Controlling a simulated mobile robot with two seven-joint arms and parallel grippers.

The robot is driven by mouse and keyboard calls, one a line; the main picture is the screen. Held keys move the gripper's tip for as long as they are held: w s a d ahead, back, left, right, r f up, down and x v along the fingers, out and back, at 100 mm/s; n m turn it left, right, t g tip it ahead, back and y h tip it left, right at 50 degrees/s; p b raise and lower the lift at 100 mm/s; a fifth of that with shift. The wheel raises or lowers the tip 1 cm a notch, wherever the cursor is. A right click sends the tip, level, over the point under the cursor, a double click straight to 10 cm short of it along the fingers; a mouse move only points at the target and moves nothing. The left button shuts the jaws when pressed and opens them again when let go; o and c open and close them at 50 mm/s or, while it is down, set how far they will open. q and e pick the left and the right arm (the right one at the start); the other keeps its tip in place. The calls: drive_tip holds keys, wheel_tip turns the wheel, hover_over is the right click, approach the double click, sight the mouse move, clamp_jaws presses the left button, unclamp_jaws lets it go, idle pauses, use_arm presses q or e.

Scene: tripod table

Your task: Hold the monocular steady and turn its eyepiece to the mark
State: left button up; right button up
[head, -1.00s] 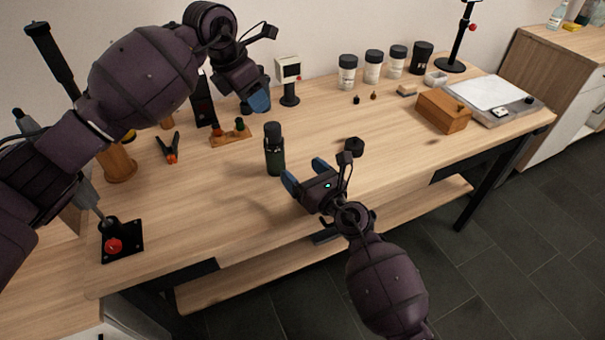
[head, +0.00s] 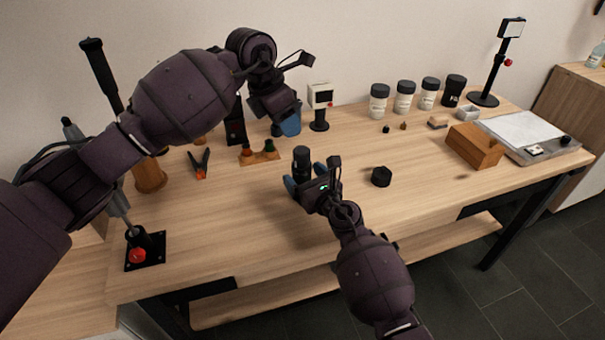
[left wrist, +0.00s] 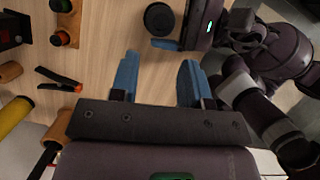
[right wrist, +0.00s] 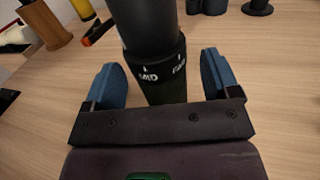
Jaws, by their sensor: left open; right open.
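The monocular (head: 302,160) is a dark upright cylinder on the table, with its lower part hidden behind my right gripper (head: 304,180). In the right wrist view the monocular (right wrist: 150,40) stands between the open blue fingers, with a gap on each side. White marks and lettering, partly "MID", show on its ring (right wrist: 160,72). My left gripper (head: 287,124) is open and empty, above the table behind the monocular. In the left wrist view the monocular's round black top (left wrist: 160,18) lies beyond the open fingers (left wrist: 157,70).
A black knob-like piece (head: 381,176) lies right of the monocular. A wooden stand with small pieces (head: 259,153) and an orange-tipped black clamp (head: 200,165) are at the left. Several jars (head: 404,97) and a wooden box (head: 474,146) stand farther right. The front middle is clear.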

drive_tip(key=shift+w+a, duration=0.3)
drive_tip(key=shift+w, duration=0.2)
drive_tip(key=shift+c, duration=0.2)
